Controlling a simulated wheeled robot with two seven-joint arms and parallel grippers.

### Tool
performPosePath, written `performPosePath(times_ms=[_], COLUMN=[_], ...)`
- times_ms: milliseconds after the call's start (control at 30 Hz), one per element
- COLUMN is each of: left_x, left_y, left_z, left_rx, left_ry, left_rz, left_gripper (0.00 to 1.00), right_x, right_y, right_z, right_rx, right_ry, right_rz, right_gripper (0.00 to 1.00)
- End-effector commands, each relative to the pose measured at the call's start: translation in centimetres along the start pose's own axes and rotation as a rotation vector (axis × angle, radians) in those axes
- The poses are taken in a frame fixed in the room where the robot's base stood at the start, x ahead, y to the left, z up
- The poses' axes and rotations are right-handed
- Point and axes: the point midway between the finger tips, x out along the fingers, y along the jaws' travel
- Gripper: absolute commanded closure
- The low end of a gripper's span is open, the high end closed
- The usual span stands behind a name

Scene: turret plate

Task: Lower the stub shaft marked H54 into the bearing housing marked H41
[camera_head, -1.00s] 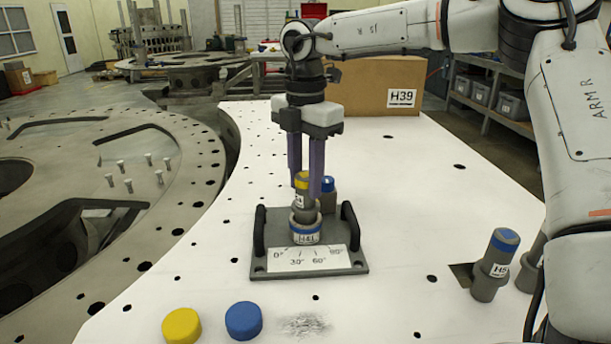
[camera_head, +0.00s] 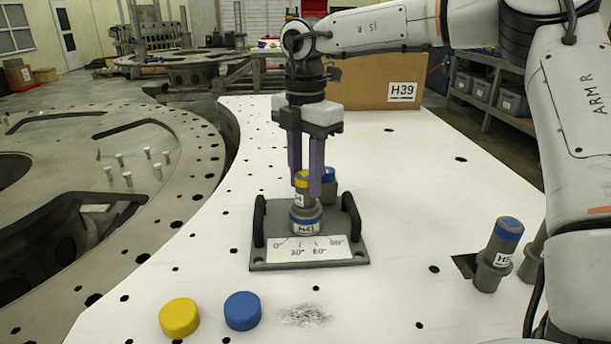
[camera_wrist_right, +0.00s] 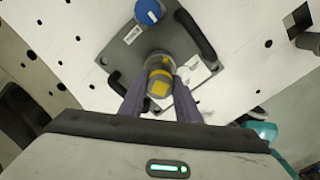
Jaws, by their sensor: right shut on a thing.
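My right gripper (camera_head: 309,184) is shut on a grey stub shaft (camera_head: 302,180) with a yellow top. It holds the shaft upright over the bearing housing (camera_head: 306,226), a grey ring with a blue band, marked H41. The shaft's lower end meets the housing mouth and is hidden there; I cannot tell how deep it is. No mark on the shaft is readable now. In the right wrist view the yellow-topped shaft (camera_wrist_right: 160,84) shows between the fingers, over the housing. My left gripper is not in view.
The fixture plate (camera_head: 262,262) has two black handles and an angle scale. A blue-topped part (camera_head: 328,174) stands behind the housing. Another blue-topped shaft (camera_head: 501,245), its label partly readable, stands right. Yellow (camera_head: 179,317) and blue (camera_head: 242,311) caps lie in front. An H39 box (camera_head: 372,82) stands behind.

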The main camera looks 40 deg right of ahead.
Motion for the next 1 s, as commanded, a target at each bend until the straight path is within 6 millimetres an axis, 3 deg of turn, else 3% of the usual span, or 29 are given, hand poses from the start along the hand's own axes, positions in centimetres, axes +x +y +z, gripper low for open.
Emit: performPosePath(times_ms=[67, 100, 233, 567, 667, 1000], left_x=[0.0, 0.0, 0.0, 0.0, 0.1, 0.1], left_y=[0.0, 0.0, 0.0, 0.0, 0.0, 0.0], left_z=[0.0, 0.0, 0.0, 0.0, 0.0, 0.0], left_rx=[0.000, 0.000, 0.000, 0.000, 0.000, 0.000], left_ry=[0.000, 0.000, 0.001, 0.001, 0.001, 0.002], left_rz=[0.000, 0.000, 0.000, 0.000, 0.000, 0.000], left_gripper=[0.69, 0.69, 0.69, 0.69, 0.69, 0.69], right_x=[-0.1, -0.1, -0.1, -0.2, -1.4, -7.9], right_y=[0.1, 0.1, 0.1, 0.0, 0.1, 0.1], right_z=[0.0, 0.0, 0.0, 0.0, 0.0, 0.0], right_rx=[0.000, 0.000, 0.000, 0.000, 0.001, 0.002], right_ry=[0.000, 0.000, 0.000, -0.001, -0.001, -0.002], right_rz=[0.003, 0.003, 0.003, -0.001, 0.002, 0.004], right_gripper=[1.00, 0.69, 0.48, 0.48, 0.48, 0.48])
